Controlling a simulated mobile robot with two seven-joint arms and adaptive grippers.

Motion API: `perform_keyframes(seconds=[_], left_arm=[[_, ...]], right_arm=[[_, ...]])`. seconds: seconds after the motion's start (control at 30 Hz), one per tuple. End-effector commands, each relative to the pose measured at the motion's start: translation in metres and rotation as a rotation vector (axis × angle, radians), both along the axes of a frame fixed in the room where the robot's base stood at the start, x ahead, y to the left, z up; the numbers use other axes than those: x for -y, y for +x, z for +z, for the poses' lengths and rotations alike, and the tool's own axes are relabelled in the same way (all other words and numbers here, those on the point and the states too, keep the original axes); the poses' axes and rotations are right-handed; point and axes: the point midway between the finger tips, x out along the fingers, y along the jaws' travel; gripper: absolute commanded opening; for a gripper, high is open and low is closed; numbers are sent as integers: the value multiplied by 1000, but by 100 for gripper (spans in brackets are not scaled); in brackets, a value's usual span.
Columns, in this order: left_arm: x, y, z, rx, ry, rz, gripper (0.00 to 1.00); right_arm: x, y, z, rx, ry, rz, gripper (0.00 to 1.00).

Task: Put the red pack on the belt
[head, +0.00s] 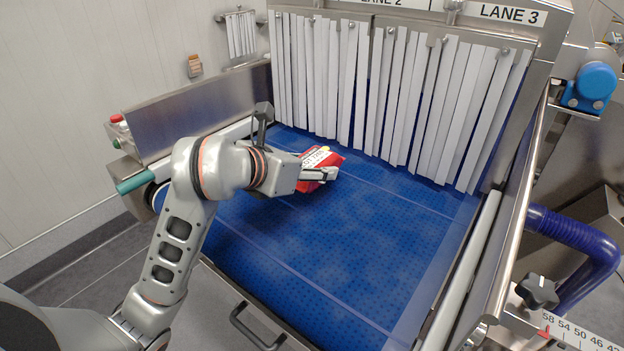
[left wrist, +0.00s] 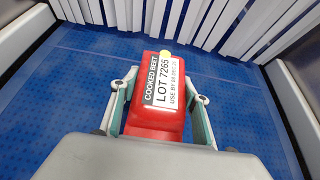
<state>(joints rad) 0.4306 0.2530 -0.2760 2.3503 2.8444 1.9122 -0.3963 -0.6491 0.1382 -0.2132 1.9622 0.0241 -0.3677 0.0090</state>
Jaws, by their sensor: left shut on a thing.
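The red pack (head: 328,158) has a white label and is over the blue belt (head: 350,235), in front of the white strip curtain. In the left wrist view the red pack (left wrist: 152,126) shows a label reading "COOKED BEET, LOT 7265". My left gripper (head: 322,174) is shut on the pack, with one finger on each side of it in the left wrist view (left wrist: 158,105). The pack's underside is hidden, so I cannot tell whether it touches the belt. My right gripper is not in view.
A white strip curtain (head: 390,90) hangs across the far end of the belt under the lane signs. Metal side walls (head: 200,110) bound the belt. A black knob (head: 537,291) and a blue hose (head: 575,240) are at the right. The belt's near part is clear.

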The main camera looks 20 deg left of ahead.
Motion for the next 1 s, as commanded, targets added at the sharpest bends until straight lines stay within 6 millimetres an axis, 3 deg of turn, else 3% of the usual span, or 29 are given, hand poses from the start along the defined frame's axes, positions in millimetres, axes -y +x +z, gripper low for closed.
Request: perform_keyframes(seconds=[0.1, 0.2, 0.6, 0.63, 0.67, 0.7, 1.0], left_arm=[[0, 0, -20, -5, -1, 0, 7], [0, 0, -28, -2, 0, 0, 7], [0, 0, -32, 1, 0, 0, 7], [0, 0, -32, -2, 0, 0, 51], [0, 0, -32, -2, 0, 0, 58], [0, 0, -32, -2, 0, 0, 62], [0, 0, -31, -2, 0, 0, 62]], right_arm=[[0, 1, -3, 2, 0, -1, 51], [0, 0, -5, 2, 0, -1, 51], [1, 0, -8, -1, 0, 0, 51], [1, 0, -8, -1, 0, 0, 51], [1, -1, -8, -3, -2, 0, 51], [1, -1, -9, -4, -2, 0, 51], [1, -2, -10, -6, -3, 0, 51]])
